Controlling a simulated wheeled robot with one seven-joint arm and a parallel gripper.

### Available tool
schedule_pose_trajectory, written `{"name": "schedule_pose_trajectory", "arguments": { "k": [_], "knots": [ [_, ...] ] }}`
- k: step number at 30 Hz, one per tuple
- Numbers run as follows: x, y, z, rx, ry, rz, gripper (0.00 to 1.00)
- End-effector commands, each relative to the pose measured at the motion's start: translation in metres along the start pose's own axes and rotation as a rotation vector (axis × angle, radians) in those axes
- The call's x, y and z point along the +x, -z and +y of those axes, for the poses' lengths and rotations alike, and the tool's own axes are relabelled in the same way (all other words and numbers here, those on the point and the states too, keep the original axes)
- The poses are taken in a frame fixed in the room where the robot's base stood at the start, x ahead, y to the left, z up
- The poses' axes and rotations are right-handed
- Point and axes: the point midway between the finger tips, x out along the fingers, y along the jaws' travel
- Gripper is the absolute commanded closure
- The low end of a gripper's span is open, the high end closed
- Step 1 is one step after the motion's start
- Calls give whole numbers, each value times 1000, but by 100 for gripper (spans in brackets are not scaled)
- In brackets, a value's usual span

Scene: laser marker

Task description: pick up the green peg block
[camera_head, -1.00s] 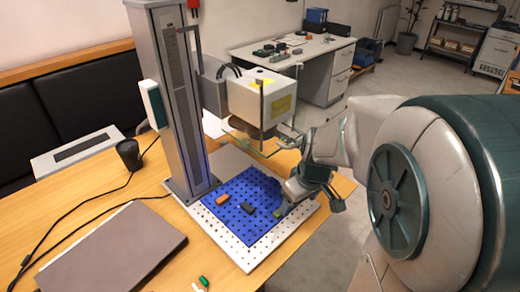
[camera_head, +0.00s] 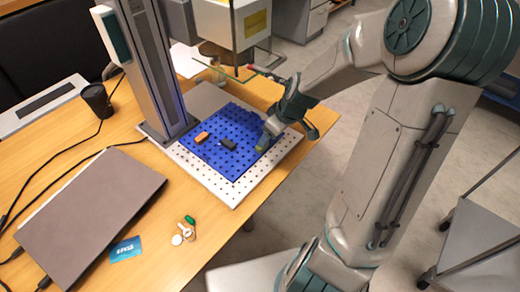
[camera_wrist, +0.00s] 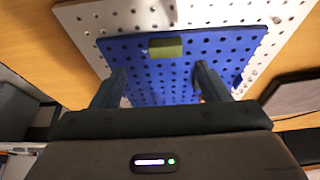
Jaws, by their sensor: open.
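The green peg block (camera_wrist: 165,48) lies on the blue pegboard (camera_wrist: 150,88) near its edge in the wrist view. I cannot tell the exact height of the fingertips above the board.
A laptop (camera_head: 90,212), a black cup (camera_head: 97,100) and keys (camera_head: 182,234) are on the table.

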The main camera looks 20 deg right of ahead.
Motion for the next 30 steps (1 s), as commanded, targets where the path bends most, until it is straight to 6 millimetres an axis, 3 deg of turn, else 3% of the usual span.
{"name": "schedule_pose_trajectory", "arguments": {
  "k": [10,21,30],
  "knots": [
    [23,1,-4,-3,3,-1,31],
    [64,2,-10,-3,3,-1,31],
    [67,1,-10,-2,2,-1,31]
  ]
}}
